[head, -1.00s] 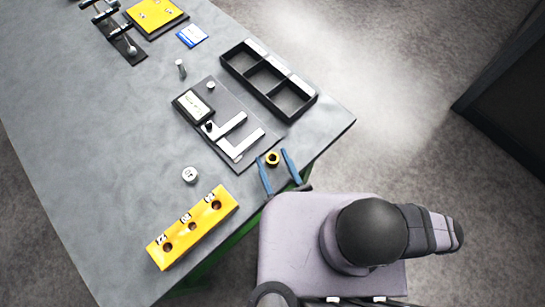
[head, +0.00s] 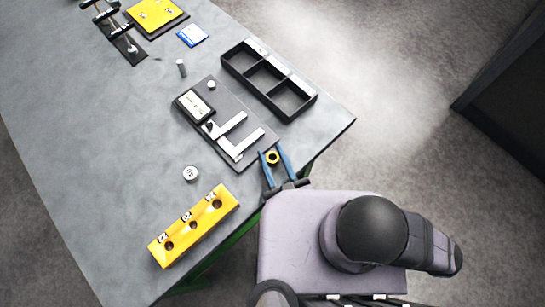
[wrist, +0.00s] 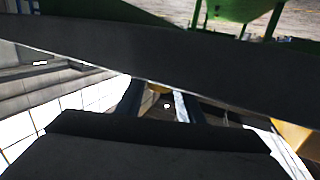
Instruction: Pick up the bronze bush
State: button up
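The bronze bush (head: 272,158) is a small gold ring with a dark bore, near the table's front-right edge in the head view. I cannot tell whether the bush still touches the table.
A grey board (head: 246,122) with a caliper-like tool lies just left of the bush. A black three-compartment tray (head: 313,99) stands behind. A yellow block with several holes (head: 178,248) and a silver weight (head: 190,174) are to the left. The table's left middle is clear.

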aim_at(273, 157)
jog(key=c, duration=0.6)
jog(key=shift+c, duration=0.2)
notch_tip(273, 157, up, 8)
jog(key=shift+r+p, duration=0.15)
jog(key=shift+p, duration=1.1)
jog(key=shift+r+p, duration=0.9)
